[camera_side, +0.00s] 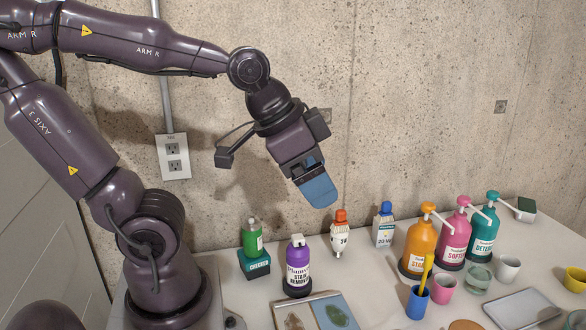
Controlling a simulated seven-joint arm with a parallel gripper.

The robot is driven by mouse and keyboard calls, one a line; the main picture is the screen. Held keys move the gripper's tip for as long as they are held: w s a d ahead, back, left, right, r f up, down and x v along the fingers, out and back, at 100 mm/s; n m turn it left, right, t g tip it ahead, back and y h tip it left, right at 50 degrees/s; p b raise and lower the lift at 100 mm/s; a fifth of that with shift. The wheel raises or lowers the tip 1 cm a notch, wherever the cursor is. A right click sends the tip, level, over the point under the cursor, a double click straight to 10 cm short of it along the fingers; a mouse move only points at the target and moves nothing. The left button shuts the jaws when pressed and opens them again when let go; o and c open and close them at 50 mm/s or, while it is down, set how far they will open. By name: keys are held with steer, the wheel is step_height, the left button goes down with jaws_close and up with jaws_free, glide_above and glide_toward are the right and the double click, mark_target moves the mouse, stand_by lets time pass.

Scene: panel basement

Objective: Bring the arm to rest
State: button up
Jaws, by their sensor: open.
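My gripper (320,190) hangs in the air over the table, pointing down and to the right. Its blue fingertip overlaps in this view, so the gap between the fingers is hard to see, and nothing shows held in it. It is above and apart from the purple stain remover bottle (298,268) and the white bottle with an orange cap (340,235). My arm is raised, with its forearm stretched across the upper left.
On the white table (240,305) stand a green bottle (252,238), a blue-capped bottle (384,226), orange (420,245), pink (456,235) and teal (484,233) pump bottles, several cups, and a tray (522,308). A tile panel (318,312) lies in front. A concrete wall (420,100) is behind.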

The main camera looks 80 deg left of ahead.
steer(key=shift+s+a+r+n+g, duration=0.15)
steer(key=shift+s+r+n, duration=0.1)
steer(key=shift+s+n, duration=0.4)
steer(key=shift+s+d+r+n+g, duration=0.15)
steer(key=shift+s+r+n, duration=0.15)
steer(key=shift+s, duration=0.65)
steer(key=shift+a, duration=0.1)
